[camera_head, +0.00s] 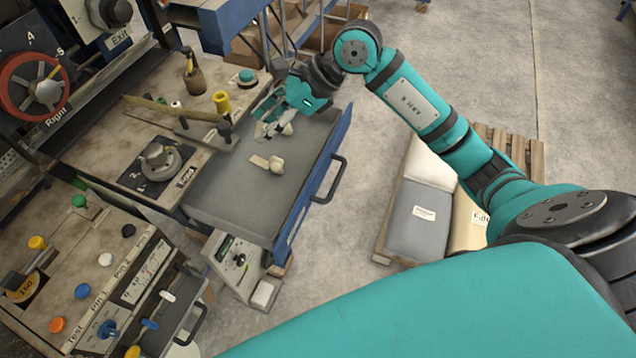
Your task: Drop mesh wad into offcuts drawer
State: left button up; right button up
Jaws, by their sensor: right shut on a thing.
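The offcuts drawer (225,190) is pulled open, its grey floor showing behind a blue front with a black handle. My right gripper (270,127) reaches over the far part of the drawer from above. It is shut on a small pale wad (287,129), which I take to be the mesh wad; the fingers partly hide it. I cannot tell whether the held wad touches the drawer floor. Another pale, lumpy piece (268,163) lies on the drawer floor nearer the middle. My left gripper is not in view.
A knobbed control panel (85,285) stands at lower left. A pallet with sacks (418,215) is on the floor at right.

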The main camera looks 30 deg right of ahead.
jog(key=f, duration=0.2)
jog(key=shift+w+a+f+b, duration=0.1)
jog(key=shift+a+f+b, duration=0.1)
jog(key=shift+f+b, duration=0.15)
jog(key=shift+w+a+f, duration=0.1)
jog(key=shift+a+f, duration=0.05)
jog(key=shift+f, duration=0.2)
jog(key=o, duration=0.8)
jog(key=shift+o, duration=0.2)
jog(key=shift+d+r, duration=0.4)
jog(key=shift+d, duration=0.05)
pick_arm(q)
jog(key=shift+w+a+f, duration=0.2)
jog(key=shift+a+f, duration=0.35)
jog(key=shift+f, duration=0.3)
pick_arm(e)
jog(key=v, duration=1.1)
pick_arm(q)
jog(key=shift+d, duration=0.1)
